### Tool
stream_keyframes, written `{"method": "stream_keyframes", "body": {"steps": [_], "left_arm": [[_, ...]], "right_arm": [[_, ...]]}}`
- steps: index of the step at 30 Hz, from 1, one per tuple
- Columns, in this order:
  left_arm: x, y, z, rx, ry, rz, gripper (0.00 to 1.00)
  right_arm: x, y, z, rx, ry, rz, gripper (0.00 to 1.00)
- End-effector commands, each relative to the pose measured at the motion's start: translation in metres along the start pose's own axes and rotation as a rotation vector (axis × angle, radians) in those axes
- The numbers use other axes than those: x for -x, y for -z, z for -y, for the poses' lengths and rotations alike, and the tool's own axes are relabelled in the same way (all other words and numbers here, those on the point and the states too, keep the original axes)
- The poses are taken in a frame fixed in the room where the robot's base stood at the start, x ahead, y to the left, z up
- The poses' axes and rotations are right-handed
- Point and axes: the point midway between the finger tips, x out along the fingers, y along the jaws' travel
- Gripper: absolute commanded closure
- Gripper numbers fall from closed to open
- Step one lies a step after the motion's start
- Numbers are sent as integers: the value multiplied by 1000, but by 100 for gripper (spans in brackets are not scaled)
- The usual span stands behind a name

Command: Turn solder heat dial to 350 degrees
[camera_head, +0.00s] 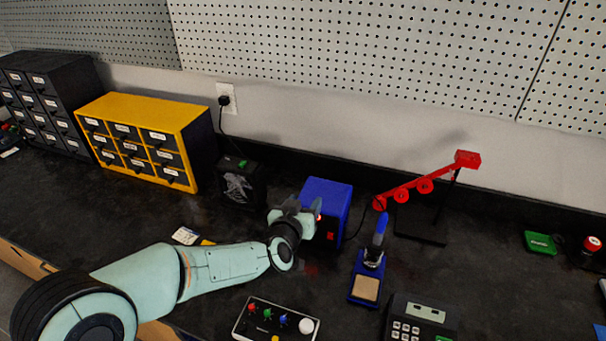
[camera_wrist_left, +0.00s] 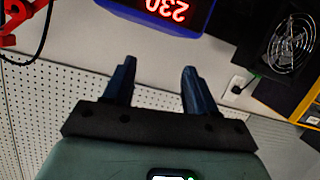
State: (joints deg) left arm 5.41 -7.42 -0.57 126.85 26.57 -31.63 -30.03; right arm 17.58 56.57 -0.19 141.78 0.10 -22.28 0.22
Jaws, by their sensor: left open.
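The blue solder station (camera_head: 328,194) stands on the black bench, with a small red light or display on its front. In the left wrist view its lower edge (camera_wrist_left: 209,24) and a red display (camera_wrist_left: 167,9) show upside down; the digits appear to read 230. My left gripper (camera_head: 304,207) is close in front of the station and partly covers its front face. In the left wrist view its two dark fingers (camera_wrist_left: 158,75) are apart with nothing between them. The heat dial cannot be made out in either view. My right gripper is not in view.
A soldering iron in its stand (camera_head: 365,288) is right of the station, near a red-armed holder (camera_head: 425,186). A black fan box (camera_head: 240,186) and yellow drawer cabinet (camera_head: 158,113) are left. A control box (camera_head: 276,321) and calculator-like device (camera_head: 421,318) lie in front.

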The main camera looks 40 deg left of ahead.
Motion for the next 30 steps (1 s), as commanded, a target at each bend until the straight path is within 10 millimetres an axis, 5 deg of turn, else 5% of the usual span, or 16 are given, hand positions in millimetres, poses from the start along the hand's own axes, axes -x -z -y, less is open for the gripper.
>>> {"method": "stream_keyframes", "body": {"steps": [3,10,30], "left_arm": [[10,33,-4,3,1,-4,43],[20,66,-10,0,1,-2,43],[23,73,-11,0,1,0,43]], "right_arm": [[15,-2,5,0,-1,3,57],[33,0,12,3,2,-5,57],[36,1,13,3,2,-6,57]]}}
